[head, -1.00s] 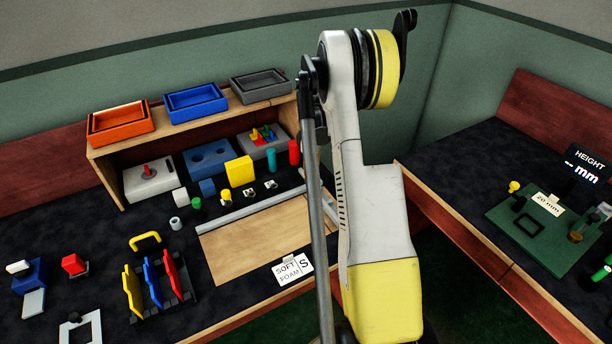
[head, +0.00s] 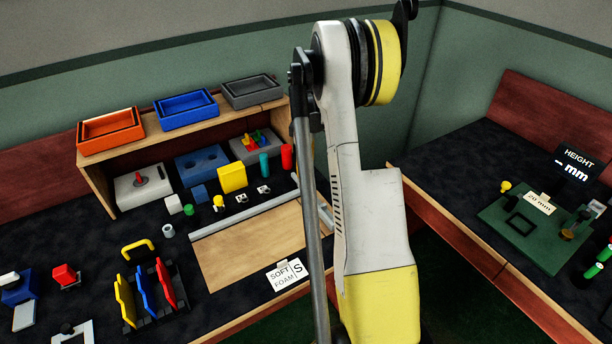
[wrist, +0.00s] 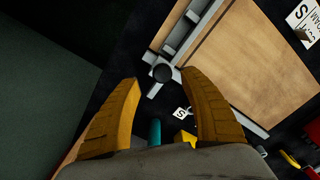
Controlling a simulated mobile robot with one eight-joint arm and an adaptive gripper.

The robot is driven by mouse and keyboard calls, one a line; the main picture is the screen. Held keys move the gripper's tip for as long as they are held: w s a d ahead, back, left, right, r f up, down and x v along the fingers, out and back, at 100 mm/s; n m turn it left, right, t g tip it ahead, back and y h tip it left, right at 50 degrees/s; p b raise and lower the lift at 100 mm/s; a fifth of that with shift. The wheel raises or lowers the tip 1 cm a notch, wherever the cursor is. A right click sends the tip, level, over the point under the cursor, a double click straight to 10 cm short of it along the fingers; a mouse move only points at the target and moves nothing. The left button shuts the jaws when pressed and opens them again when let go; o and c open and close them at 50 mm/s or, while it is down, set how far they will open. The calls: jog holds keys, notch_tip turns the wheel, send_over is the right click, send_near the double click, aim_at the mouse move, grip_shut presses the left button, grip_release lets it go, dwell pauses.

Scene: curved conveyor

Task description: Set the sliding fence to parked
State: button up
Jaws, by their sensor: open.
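In the wrist view a grey metal rail assembly, which looks like the sliding fence (wrist: 183,45), runs along one edge of the wooden board (wrist: 258,65). A round dark-topped knob (wrist: 162,73) sits at its near end. My gripper (wrist: 159,80) has its two yellow fingers apart, with the knob between or just beyond the fingertips; I cannot tell if they touch it. In the head view the board (head: 245,250) shows, with part of the grey rail (head: 327,215) at its right, partly hidden by my arm. My gripper is hidden there.
A long grey rail (head: 245,220) borders the board's back. A teal cylinder (head: 264,164), a red cylinder (head: 287,157) and a yellow block (head: 232,177) stand behind it. A "soft foam" card (head: 288,273) lies at the front edge. A second table (head: 475,165) stands right.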

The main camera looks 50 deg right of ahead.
notch_tip(320, 180, up, 7)
dwell(0.3)
jog(key=shift+r, duration=0.1)
